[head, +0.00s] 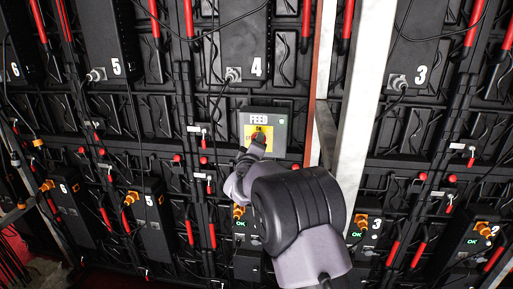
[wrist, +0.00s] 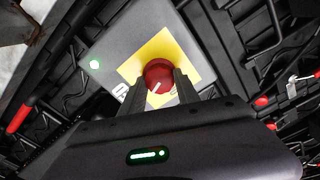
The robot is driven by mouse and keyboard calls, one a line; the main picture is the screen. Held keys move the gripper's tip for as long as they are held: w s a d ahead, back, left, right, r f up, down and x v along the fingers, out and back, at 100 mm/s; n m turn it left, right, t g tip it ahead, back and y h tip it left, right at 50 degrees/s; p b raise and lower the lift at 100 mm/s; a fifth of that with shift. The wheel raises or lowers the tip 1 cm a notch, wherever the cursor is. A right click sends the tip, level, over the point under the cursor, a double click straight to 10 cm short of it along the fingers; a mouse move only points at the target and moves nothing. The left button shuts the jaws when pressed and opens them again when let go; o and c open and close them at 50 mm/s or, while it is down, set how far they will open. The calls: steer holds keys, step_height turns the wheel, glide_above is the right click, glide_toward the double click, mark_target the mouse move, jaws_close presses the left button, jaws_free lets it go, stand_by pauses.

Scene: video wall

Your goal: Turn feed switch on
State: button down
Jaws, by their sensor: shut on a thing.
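The feed switch is a red rotary knob on a yellow square plate (wrist: 186,52) of a grey box (head: 279,133) marked FEED. In the wrist view the red knob (wrist: 158,72) shows a white pointer line slanting towards the lower left. My gripper (wrist: 160,90) is shut on the knob, one dark finger on either side of it. In the head view my gripper (head: 257,146) reaches the box from below and mostly hides the knob.
Black panels with cables and red handles surround the box. A white upright post (head: 365,75) stands just right of the box. Black numbered units (head: 240,50) hang above, and smaller units (head: 154,225) with orange connectors sit below.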

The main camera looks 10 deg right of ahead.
steer(key=shift+m+b, duration=0.75)
steer(key=shift+m, duration=1.15)
steer(key=c, duration=0.9)
jaws_free()
steer(key=p+v, duration=0.2)
steer(key=v, duration=1.5)
steer(key=shift+s, duration=0.2)
